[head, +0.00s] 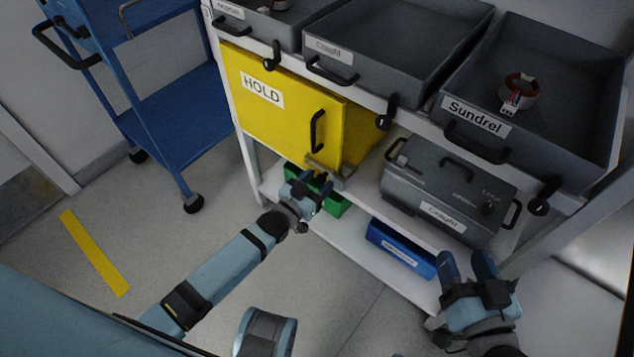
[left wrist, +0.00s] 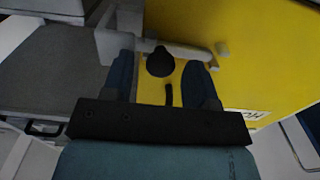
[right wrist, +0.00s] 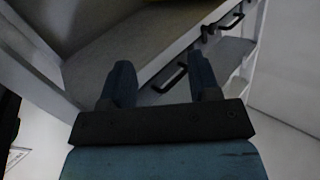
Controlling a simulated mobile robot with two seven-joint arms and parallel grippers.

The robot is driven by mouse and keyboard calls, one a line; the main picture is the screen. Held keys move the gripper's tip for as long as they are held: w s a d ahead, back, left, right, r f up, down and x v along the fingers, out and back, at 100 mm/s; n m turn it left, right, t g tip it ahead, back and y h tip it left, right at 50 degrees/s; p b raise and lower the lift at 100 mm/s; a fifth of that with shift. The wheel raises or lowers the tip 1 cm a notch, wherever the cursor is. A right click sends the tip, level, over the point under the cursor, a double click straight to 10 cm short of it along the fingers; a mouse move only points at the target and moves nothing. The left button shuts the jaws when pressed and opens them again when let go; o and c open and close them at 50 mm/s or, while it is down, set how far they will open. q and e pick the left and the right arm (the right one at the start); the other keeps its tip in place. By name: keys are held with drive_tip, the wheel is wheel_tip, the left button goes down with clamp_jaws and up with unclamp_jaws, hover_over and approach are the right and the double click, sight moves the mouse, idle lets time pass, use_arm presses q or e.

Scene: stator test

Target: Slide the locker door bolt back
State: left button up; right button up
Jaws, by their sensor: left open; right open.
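The yellow locker (head: 275,125) marked HOLD sits in the shelf rack, with a black upright handle (head: 317,132) on its door. The grey bolt (head: 318,168) is at the door's lower right edge. My left gripper (head: 318,186) is at the bolt and partly hides it. In the left wrist view, the grey bolt bar (left wrist: 190,51) runs across the yellow door, and its black knob (left wrist: 160,62) stands between the open fingers of my left gripper (left wrist: 161,72). I cannot tell whether they touch. My right gripper (head: 467,262) is open and empty, away from the locker near the lower shelf.
Grey trays (head: 590,120) line the upper shelf; the Sundrel one holds a copper-coloured stator (head: 519,90). A grey lidded case (head: 450,200) is right of the locker. Green (head: 335,209) and blue bins (head: 400,249) sit below. A blue cart (head: 165,115) stands left. Floor in front is clear.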

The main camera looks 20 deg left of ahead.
sight(317, 166)
use_arm(q)
clamp_jaws()
drive_tip(key=a, duration=0.1)
drive_tip(key=w+a+p, duration=0.1)
drive_tip(key=a, duration=0.1)
unclamp_jaws()
drive_tip(key=shift+a, duration=0.1)
use_arm(e)
drive_tip(key=shift+s+d+f+g+h, duration=0.15)
drive_tip(key=shift+d+f+g+h, duration=0.1)
drive_tip(key=shift+f, duration=0.35)
drive_tip(key=shift+s+d+f+g+h, duration=0.15)
drive_tip(key=shift+f+g, duration=0.1)
drive_tip(key=shift+f, duration=0.3)
